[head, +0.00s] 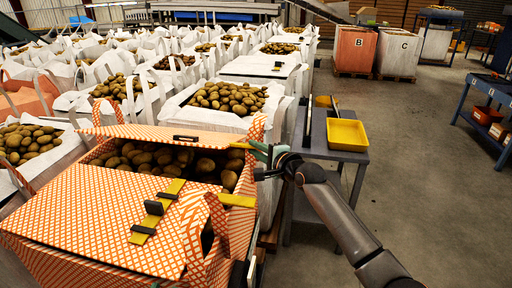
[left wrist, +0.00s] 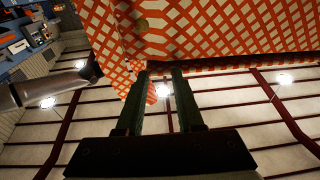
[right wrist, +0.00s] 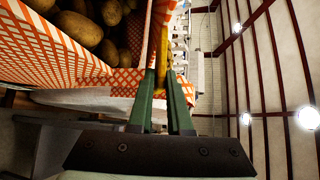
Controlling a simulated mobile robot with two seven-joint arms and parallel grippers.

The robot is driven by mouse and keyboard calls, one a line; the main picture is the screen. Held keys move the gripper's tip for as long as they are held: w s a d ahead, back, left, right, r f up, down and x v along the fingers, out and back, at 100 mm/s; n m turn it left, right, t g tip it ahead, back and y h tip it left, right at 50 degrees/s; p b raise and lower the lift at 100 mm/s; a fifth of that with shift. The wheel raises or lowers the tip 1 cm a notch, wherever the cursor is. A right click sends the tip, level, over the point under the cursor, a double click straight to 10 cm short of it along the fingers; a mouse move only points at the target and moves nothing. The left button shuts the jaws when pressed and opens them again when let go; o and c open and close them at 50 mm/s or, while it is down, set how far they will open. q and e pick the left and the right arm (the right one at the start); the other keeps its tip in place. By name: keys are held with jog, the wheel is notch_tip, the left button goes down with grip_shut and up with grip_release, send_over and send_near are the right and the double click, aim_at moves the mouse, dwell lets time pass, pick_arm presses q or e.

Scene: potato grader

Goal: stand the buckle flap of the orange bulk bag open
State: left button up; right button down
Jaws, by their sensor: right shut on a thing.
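The orange bulk bag (head: 100,252) has an orange-and-white lattice pattern and holds potatoes. Its near flap (head: 95,200) lies flat over the front part of the opening and bears a yellow strip with black buckle parts (head: 153,207). A far flap (head: 165,133) with a black bar and a yellow tab (head: 243,146) is raised at the back. My right gripper (head: 264,160) is at the bag's far right corner, shut on orange fabric edge and yellow tab (right wrist: 163,60). My left gripper (left wrist: 158,72) is open and empty close to lattice fabric (left wrist: 215,30); its place in the head view is unclear.
A grey side table (head: 350,156) with a yellow tray (head: 346,135) stands right of the bag. White bags of potatoes (head: 225,115) fill the back and left. Bins B (head: 355,52) and C (head: 398,54) stand far back. Floor (head: 430,150) at the right is clear.

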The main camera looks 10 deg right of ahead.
jog(key=p, duration=0.1)
jog(key=r+p, duration=0.1)
jog(key=w+r+p, duration=0.1)
jog(key=shift+d+r+m+g, duration=0.25)
jog(key=shift+d+m+g, duration=0.05)
jog(key=shift+g, duration=0.1)
jog(key=shift+r+p, duration=0.1)
jog(key=shift+p, duration=0.3)
pick_arm(q)
jog(key=s+f+g+y, duration=0.1)
jog(key=s+f+g, duration=0.2)
jog(key=f+g, duration=0.2)
jog(key=s+f+g+y, duration=0.1)
jog(key=s+f+g, duration=0.3)
jog(key=f, duration=0.7)
jog(key=shift+d+f+g, duration=0.2)
jog(key=shift+g, duration=0.2)
pick_arm(e)
jog(key=shift+w, duration=0.15)
jog(key=c, duration=0.9)
grip_release()
pick_arm(q)
jog(key=shift+r, duration=0.1)
